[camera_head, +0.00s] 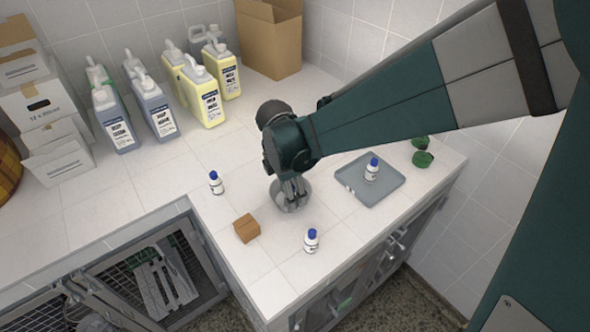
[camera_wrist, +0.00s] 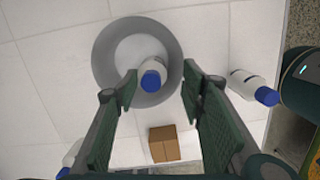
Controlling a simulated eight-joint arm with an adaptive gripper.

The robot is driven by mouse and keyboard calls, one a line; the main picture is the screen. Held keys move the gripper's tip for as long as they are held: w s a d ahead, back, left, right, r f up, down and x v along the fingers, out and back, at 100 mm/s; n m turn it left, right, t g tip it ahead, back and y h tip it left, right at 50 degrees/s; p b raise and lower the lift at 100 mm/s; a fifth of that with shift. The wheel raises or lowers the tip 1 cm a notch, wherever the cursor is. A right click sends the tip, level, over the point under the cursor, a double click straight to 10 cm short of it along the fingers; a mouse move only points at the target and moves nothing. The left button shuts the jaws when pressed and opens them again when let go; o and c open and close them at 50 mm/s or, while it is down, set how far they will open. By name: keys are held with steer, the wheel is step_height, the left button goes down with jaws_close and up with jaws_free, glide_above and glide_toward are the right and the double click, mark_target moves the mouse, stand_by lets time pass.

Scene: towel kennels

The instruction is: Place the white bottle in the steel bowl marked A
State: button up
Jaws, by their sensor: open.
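The round grey steel bowl (camera_head: 281,206) stands on the tiled counter under my gripper (camera_head: 294,190). In the wrist view the bowl (camera_wrist: 107,60) holds a white bottle with a blue cap (camera_wrist: 152,78); I cannot tell whether it stands upright or leans. My gripper (camera_wrist: 160,82) is open, its two fingers apart on either side of that bottle. No letter A is readable on the bowl. Other white blue-capped bottles stand on the counter: one left of the bowl (camera_head: 216,183), one near the front edge (camera_head: 311,241), and one on a grey tray (camera_head: 372,171).
A small brown box (camera_head: 247,228) sits left of the bowl. The grey tray (camera_head: 392,190) lies to the right, with green items (camera_head: 422,159) beyond it. Large blue and yellow jugs (camera_head: 207,100) and cartons (camera_head: 270,38) line the back. The counter's front edge is close.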

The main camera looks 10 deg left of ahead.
steer(key=shift+r, duration=0.25)
steer(key=shift+r+p, duration=0.4)
steer(key=shift+p, duration=0.15)
step_height(320, 180, up, 12)
steer(key=a, duration=0.1)
steer(key=shift+s, duration=0.45)
steer(key=shift+a, duration=0.1)
stand_by(0.4)
steer(key=s+d+r+m+t+y, duration=0.1)
steer(key=s+d+r+m, duration=0.15)
steer(key=d+m, duration=0.5)
steer(key=s+d+r+m+t+y, duration=0.1)
steer(key=d+r+m, duration=0.25)
steer(key=d, duration=0.65)
steer(key=s+d+m+t, duration=0.2)
steer(key=s+d+m, duration=0.2)
steer(key=d+m, duration=0.3)
steer(key=s+d+f+m+t, duration=0.1)
steer(key=s+d+m+t, duration=0.1)
steer(key=s+d+m, duration=0.3)
steer(key=d+m, duration=0.2)
steer(key=d, duration=0.1)
steer(key=shift+s+d+f+h, duration=0.15)
steer(key=shift+s+d+h, duration=0.1)
steer(key=shift+h, duration=0.15)
